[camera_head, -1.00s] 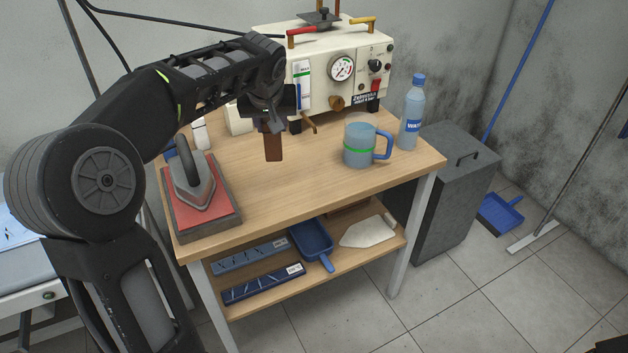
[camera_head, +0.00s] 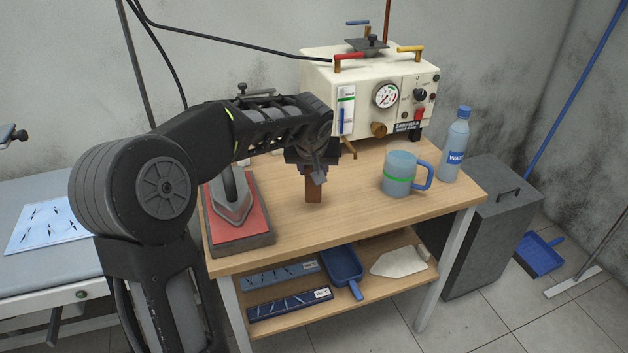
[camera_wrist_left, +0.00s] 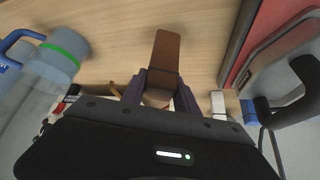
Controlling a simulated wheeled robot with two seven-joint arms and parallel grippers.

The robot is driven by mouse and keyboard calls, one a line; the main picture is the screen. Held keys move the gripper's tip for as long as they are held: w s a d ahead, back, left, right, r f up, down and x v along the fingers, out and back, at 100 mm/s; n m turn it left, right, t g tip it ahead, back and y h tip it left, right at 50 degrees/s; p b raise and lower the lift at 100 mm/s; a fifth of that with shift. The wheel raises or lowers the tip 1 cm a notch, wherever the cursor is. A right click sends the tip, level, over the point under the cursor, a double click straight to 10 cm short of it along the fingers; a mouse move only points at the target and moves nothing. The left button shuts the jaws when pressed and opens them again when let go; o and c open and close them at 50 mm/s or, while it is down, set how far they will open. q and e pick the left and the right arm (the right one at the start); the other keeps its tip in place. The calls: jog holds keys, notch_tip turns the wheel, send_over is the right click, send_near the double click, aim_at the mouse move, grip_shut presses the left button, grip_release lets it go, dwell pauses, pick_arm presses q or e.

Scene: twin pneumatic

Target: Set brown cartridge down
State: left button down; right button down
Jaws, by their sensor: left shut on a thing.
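The brown cartridge (camera_head: 314,190) is a flat block below my left gripper (camera_head: 313,172), over the wooden table top. It also shows in the left wrist view (camera_wrist_left: 165,55), with its inner end between the two dark fingers of my left gripper (camera_wrist_left: 160,88). The gripper is shut on it. The cartridge hangs upright in the head view; whether its lower end touches the wood I cannot tell. My right gripper is not in view.
An iron (camera_head: 231,196) on a red pad (camera_head: 255,222) stands left of the cartridge. A blue-grey mug (camera_head: 399,175) and a water bottle (camera_head: 455,148) stand to the right. A white machine with a gauge (camera_head: 350,90) is behind. The front middle of the table (camera_head: 340,220) is clear.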

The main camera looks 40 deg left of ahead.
pick_arm(q)
jog(key=shift+f, duration=1.8)
jog(key=shift+f+b, duration=0.2)
jog(key=shift+b, duration=0.1)
jog(key=c, duration=0.9)
grip_release()
jog(key=shift+s+r, duration=0.1)
jog(key=shift+r, duration=0.25)
jog(key=v, duration=1.1)
jog(key=shift+s+d+r, duration=0.1)
jog(key=shift+d+r, duration=0.05)
jog(key=shift+r, duration=0.15)
